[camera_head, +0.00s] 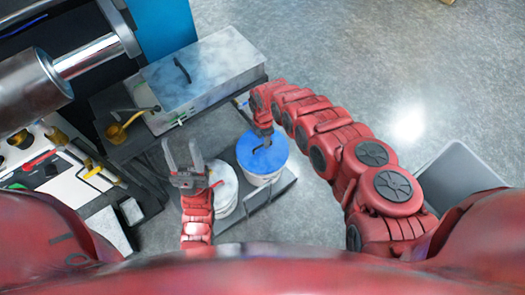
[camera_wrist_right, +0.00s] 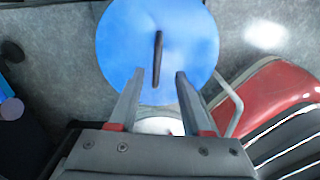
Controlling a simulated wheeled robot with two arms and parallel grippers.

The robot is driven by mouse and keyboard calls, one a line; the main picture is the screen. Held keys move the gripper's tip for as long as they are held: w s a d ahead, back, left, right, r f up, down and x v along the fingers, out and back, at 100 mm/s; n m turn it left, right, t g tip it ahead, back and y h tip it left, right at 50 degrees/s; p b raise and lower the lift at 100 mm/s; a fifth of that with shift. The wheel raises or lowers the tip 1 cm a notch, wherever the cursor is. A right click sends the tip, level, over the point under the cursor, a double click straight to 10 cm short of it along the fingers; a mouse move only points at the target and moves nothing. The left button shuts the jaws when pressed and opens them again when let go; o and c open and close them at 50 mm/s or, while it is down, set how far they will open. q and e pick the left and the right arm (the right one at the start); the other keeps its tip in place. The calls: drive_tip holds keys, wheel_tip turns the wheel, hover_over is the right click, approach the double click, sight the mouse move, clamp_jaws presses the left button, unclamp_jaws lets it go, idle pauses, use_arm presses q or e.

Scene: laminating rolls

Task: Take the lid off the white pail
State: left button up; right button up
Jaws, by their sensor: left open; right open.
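The white pail (camera_head: 260,180) stands on a low dark platform near the middle of the head view. A round blue lid (camera_head: 277,157) sits on top of it. The lid also fills the top of the right wrist view (camera_wrist_right: 195,40), with a dark bar handle (camera_wrist_right: 157,60) across its middle. My right gripper (camera_head: 265,138) is over the lid, open and empty. In the wrist view its two fingertips (camera_wrist_right: 160,77) are spread on either side of the line of the handle; contact is not clear. My left gripper (camera_head: 181,150) is open and empty, left of the pails.
White round containers (camera_head: 224,186) stand just left of the pail. A metal roller machine is at left. A grey bin (camera_head: 458,172) stands right; open floor lies behind it.

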sight(262, 145)
drive_tip(key=shift+w+a+f+b, duration=0.1)
drive_tip(key=shift+f+b, duration=1)
drive_tip(key=shift+f, duration=0.4)
drive_tip(key=shift+w+a+f+b, duration=0.1)
drive_tip(key=shift+f+b, duration=0.95)
drive_tip(key=shift+f, duration=0.4)
drive_tip(key=shift+r, duration=0.1)
drive_tip(key=shift+c, duration=0.3)
clamp_jaws()
